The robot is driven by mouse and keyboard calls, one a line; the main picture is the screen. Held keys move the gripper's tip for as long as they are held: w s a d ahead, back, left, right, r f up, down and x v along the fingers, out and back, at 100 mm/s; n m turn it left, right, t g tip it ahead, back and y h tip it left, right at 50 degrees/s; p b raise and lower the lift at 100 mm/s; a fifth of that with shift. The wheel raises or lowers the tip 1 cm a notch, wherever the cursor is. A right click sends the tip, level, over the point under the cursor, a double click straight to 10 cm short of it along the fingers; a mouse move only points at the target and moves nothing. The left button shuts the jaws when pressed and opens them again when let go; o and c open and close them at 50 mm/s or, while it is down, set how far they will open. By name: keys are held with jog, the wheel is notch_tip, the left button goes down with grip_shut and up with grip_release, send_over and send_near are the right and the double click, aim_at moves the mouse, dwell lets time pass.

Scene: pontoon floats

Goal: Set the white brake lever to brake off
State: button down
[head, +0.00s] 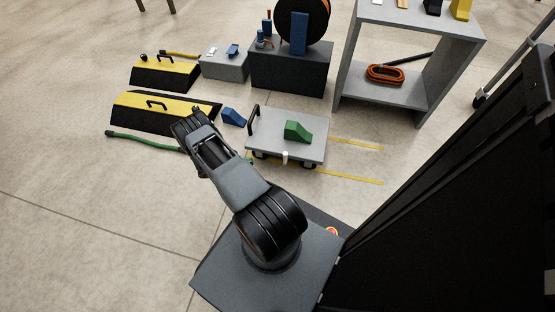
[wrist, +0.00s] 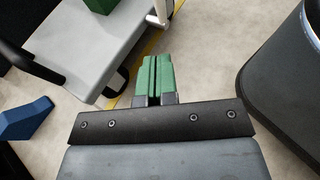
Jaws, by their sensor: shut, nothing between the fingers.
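The white brake lever (head: 285,157) stands upright at the near edge of the grey cart (head: 312,150) in the head view. In the wrist view a white upright piece (wrist: 159,12), apparently the same lever, shows at the top beside the cart (wrist: 75,50). My gripper (wrist: 157,62) has green fingertips pressed together with nothing between them. It is below the lever in the wrist view, apart from it, beside the cart's near edge. In the head view my arm hides most of the gripper; a bit of green (head: 250,160) shows left of the lever.
A green wedge (head: 298,131) lies on the cart, which has a black handle (head: 254,119) at its left. A blue wedge (head: 233,117) lies on the floor left of it. Yellow-and-black floats (head: 165,72) stand further back. Yellow floor lines (head: 350,180) run right of the cart.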

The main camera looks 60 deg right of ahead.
jog(key=b, duration=0.4)
send_near(286, 157)
jog(key=s+d+f, duration=0.2)
jog(key=d+f, duration=0.1)
jog(key=d, duration=0.1)
jog(key=shift+s+d+r, duration=0.15)
jog(key=shift+s+d, duration=0.25)
jog(key=shift+d, duration=0.2)
jog(key=shift+r, duration=0.1)
